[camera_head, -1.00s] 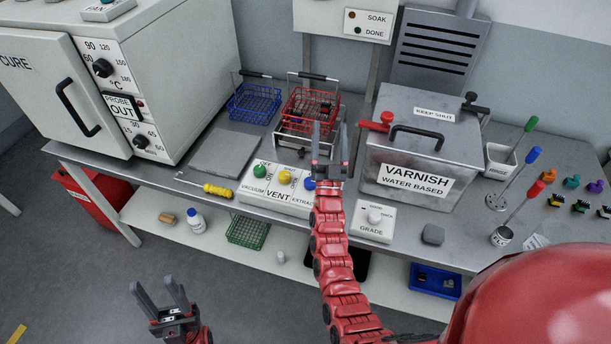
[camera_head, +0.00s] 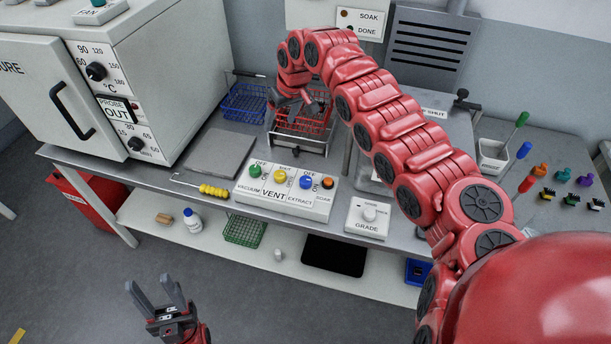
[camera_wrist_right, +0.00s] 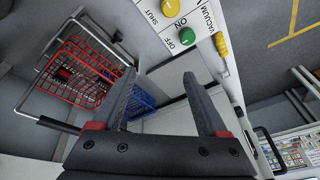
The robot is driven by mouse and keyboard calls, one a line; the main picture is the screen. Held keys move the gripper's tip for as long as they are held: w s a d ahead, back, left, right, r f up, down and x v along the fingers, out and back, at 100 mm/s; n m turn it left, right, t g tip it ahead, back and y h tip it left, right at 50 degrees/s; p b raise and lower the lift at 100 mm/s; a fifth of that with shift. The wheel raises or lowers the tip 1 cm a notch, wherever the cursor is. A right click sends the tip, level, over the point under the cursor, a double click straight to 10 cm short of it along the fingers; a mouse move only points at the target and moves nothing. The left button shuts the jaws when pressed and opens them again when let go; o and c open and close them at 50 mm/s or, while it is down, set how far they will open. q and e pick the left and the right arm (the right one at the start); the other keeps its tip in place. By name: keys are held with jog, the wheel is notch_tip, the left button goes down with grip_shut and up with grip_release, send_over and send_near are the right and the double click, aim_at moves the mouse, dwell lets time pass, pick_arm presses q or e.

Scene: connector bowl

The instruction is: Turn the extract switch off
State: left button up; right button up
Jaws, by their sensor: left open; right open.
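The white switch panel (camera_head: 270,209) lies on the bench near its front edge. Its blue knob (camera_head: 305,181) sits above the word EXTRACT. Beside it are a green knob (camera_head: 255,171) over VACUUM, a yellow knob (camera_head: 280,176) over VENT and an orange knob (camera_head: 327,183) by SOAK. My right gripper (camera_head: 290,106) hangs behind the panel, by the red basket, touching no knob. Its open, empty fingers (camera_wrist_right: 158,82) show in the right wrist view, with the panel's green knob (camera_wrist_right: 172,54) beyond them. My left gripper (camera_head: 154,285) is open and empty, low in front of the bench.
A red wire basket (camera_head: 318,112) and a blue one (camera_head: 243,103) stand behind the panel. A grey plate (camera_head: 212,140), a yellow-handled tool (camera_head: 214,191) and the GRADE box (camera_head: 367,217) are nearby. My right arm partly covers the varnish tank (camera_head: 452,128).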

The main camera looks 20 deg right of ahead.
aim_at(306, 179)
jog(key=s+d+g+h, duration=0.25)
jog(key=s+d, duration=0.25)
jog(key=s, duration=0.3)
jog(key=shift+g+y, duration=0.25)
jog(key=shift+g, duration=0.1)
jog(key=f+p, duration=0.1)
jog(key=f, duration=0.4)
jog(key=f+p, duration=0.2)
jog(key=f, duration=0.3)
jog(key=f+p, duration=0.1)
jog(key=f, duration=0.4)
jog(key=shift+w+a+f+p, duration=0.2)
jog(key=shift+a+f+p, duration=0.15)
jog(key=shift+a+f, duration=0.05)
jog(key=shift+d+f, duration=0.1)
jog(key=shift+f, duration=0.35)
grip_shut()
